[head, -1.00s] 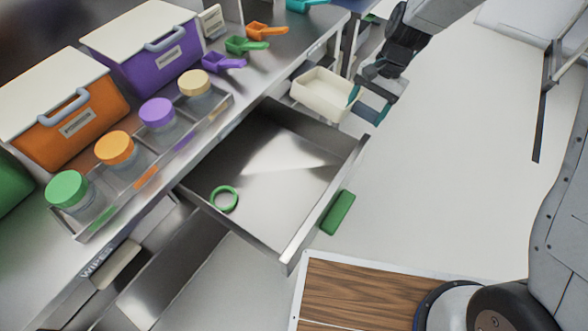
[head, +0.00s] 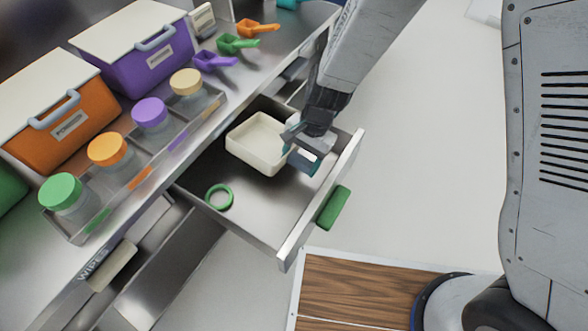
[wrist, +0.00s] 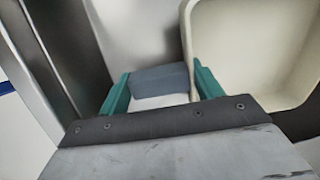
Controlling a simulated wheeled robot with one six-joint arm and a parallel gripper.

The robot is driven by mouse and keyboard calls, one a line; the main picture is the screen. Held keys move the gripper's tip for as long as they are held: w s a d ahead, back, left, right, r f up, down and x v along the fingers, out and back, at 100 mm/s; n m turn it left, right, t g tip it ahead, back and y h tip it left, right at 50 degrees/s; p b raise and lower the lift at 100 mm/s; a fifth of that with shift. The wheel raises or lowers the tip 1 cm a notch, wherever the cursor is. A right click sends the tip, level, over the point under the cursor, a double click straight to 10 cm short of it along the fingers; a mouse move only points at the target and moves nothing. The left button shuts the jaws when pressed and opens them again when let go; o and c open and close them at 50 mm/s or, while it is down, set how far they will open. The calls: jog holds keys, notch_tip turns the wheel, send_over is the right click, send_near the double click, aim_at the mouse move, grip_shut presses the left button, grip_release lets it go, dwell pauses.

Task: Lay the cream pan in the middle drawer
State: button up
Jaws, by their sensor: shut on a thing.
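In the wrist view the pan (wrist: 255,50) fills the upper right, and my gripper's teal fingers (wrist: 160,90) show, the right one at the pan's wall. The open drawer (head: 240,215) has a steel floor and a green handle (head: 333,207). Whether the pan touches the drawer floor is hard to tell.
The counter above holds a rack of capped jars (head: 150,112), an orange bin (head: 55,115), a purple bin (head: 150,50) and several scoops (head: 238,43). Below, another compartment (head: 165,260) stands open.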

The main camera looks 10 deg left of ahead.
jog(key=shift+x, duration=1.15)
jog(key=shift+a, duration=0.1)
jog(key=shift+c, duration=0.3)
jog(key=shift+s+a+r+t+h, duration=0.1)
jog(key=shift+s+a+t+h, duration=0.15)
jog(key=shift+t+h, duration=0.35)
jog(key=shift+s+a+t+h, duration=0.1)
jog(key=shift+s+t+h, duration=0.15)
jog(key=shift+t+h, duration=0.3)
jog(key=shift+f, duration=0.8)
jog(key=shift+f, duration=0.15)
jog(key=o, duration=1.1)
jog(key=shift+c, duration=0.2)
notch_tip(320, 180, up, 12)
